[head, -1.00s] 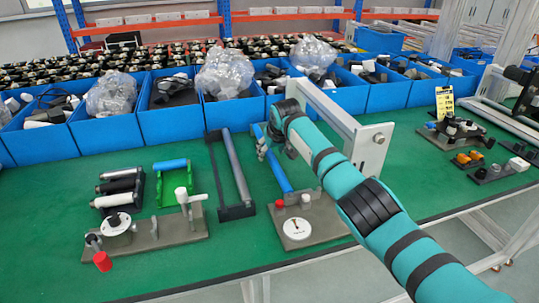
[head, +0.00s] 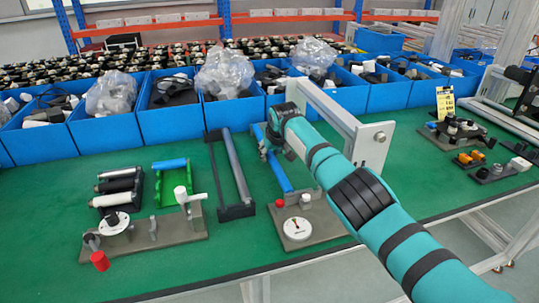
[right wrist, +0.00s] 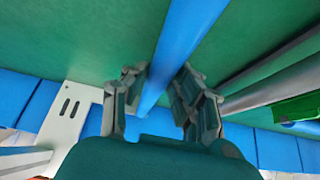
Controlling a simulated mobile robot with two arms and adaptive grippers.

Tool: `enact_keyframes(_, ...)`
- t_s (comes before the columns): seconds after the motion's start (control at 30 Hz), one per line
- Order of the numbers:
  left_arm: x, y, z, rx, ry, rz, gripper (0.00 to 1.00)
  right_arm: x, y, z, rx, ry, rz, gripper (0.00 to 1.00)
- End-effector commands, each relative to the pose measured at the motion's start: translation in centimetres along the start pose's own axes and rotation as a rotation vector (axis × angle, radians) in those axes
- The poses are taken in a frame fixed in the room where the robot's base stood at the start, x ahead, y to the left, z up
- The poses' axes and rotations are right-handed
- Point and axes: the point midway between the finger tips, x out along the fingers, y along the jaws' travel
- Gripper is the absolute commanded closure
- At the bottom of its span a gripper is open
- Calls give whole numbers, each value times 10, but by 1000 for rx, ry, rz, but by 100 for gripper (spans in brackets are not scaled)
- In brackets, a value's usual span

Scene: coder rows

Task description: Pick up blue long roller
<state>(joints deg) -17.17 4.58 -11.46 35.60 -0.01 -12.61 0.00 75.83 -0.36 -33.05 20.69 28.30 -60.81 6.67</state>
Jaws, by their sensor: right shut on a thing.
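The blue long roller (head: 278,168) lies slanting on the green table, between the grey roller frame and the white upright plate. My right gripper (head: 267,147) is at its upper part and is shut on it. In the right wrist view the blue long roller (right wrist: 182,38) runs between the two fingers of my right gripper (right wrist: 163,80). The fingers hide part of its far end in the head view. I cannot tell any gap between roller and table. My left gripper is not in view.
A grey roller in a black frame (head: 222,211) stands just left. A short blue roller (head: 170,164) rests on a green holder. A white plate (head: 373,150) stands close right of my gripper. Blue bins (head: 167,126) line the back. A fixture with a white dial (head: 297,229) sits in front.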

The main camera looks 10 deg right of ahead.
Motion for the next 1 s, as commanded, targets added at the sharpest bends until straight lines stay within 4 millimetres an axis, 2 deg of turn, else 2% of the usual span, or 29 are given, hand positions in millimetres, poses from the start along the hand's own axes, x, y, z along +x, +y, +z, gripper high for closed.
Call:
enact_keyframes(0.47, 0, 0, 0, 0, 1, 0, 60, -6, 0, -4, 0, 3, -1, 100)
enact_keyframes(0.7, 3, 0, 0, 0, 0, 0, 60, -33, 0, -22, 1, 7, -1, 100)
enact_keyframes(1.0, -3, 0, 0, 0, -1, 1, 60, -46, -7, 1, -2, 4, -1, 100)
